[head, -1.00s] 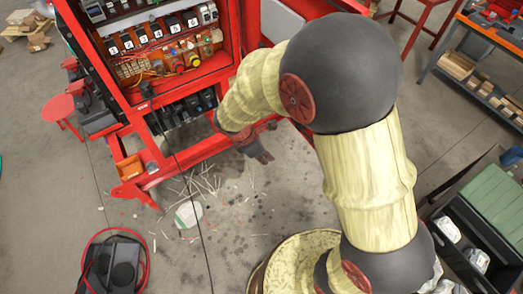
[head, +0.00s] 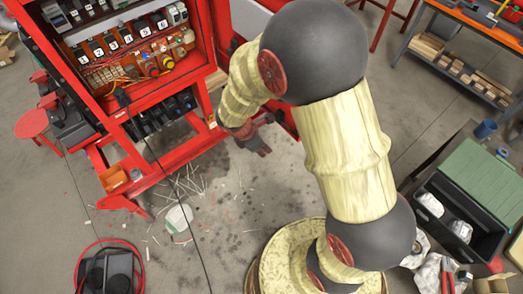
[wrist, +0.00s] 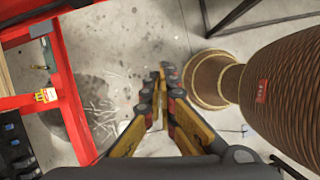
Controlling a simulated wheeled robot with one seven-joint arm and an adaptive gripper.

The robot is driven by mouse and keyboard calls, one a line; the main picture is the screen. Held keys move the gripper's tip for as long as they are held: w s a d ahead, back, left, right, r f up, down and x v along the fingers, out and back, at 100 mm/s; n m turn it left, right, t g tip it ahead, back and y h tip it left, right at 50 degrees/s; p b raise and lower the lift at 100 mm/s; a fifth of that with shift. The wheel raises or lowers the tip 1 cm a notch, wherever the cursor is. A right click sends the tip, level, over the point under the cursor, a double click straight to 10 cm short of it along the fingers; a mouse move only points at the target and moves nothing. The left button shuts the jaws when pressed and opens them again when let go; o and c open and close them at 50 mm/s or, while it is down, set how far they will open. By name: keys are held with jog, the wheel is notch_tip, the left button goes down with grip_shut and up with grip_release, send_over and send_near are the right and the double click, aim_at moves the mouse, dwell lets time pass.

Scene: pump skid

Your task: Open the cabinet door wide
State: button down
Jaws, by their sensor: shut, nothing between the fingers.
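The red cabinet (head: 103,92) stands at the upper left of the head view. Its front is uncovered, showing rows of numbered modules and wiring inside. A grey panel with red edging (head: 250,18) sticks out at the cabinet's right side and looks like its door, swung out; my arm hides part of it, so its full angle cannot be told. My gripper (head: 263,150) is below and right of the cabinet, over the floor and apart from the panel. In the wrist view my gripper (wrist: 165,72) has its fingers together with nothing between them.
Red frame rails (wrist: 62,90) run along the wrist view's left. Pale debris and a white piece (head: 178,218) lie on the floor. A black case with a red hose (head: 110,268) is at lower left. A workbench (head: 470,30) and a cart with a green lid (head: 480,180) stand right.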

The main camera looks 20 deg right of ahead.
jog(key=w+d+n+t+p, duration=0.1)
jog(key=w+d+n+p, duration=0.1)
jog(key=d, duration=0.9)
jog(key=w+d+n+p, duration=0.3)
jog(key=w+d, duration=0.1)
jog(key=d, duration=0.8)
jog(key=shift+w+d+t+y, duration=0.15)
jog(key=shift+t+y, duration=0.15)
jog(key=shift+t, duration=0.1)
